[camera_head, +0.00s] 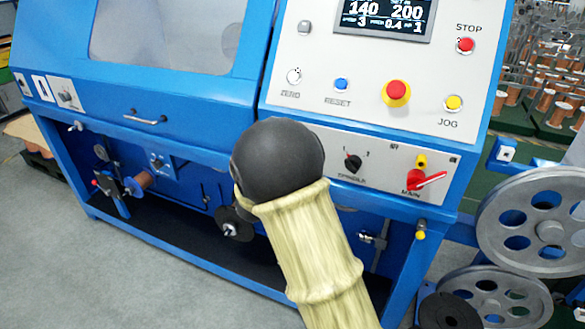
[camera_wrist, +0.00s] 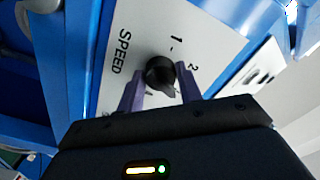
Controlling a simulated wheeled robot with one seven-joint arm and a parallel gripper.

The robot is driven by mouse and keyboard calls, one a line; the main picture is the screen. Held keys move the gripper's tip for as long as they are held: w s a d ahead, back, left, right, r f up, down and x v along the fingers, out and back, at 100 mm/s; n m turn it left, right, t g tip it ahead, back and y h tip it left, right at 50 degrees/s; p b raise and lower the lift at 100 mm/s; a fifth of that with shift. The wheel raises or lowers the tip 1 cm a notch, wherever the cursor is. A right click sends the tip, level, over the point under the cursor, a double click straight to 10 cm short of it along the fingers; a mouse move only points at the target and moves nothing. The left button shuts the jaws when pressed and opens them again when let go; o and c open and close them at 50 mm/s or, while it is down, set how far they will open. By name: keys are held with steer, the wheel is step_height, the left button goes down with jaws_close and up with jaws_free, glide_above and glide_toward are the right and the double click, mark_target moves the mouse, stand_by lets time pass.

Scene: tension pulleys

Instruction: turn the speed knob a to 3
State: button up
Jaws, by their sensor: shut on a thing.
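In the wrist view, the speed knob (camera_wrist: 160,73) is a small black knob on a pale panel. The word SPEED is printed left of it, with marks 1 and 2 above and to the right. My gripper (camera_wrist: 160,69) has a purple finger on either side of the knob and is shut on it. The knob's ridge points down and slightly right in this view. Other marks below the knob are partly hidden by my gripper, so I cannot tell which number it points to. In the head view, my arm hides this knob and my gripper.
In the head view, another black knob (camera_head: 353,163) and a red main switch (camera_head: 427,179) sit right of my arm. Above are a red emergency button (camera_head: 396,91), a blue button (camera_head: 341,85) and a display (camera_head: 384,16). Grey pulleys (camera_head: 540,222) stand at the right.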

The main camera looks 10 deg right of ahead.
steer(key=shift+f+m+b, duration=0.15)
steer(key=shift+m+b, duration=0.55)
steer(key=o, duration=1)
steer(key=v, duration=1.7)
steer(key=shift+s+a, duration=0.15)
steer(key=shift+s, duration=0.05)
steer(key=shift+w, duration=0.15)
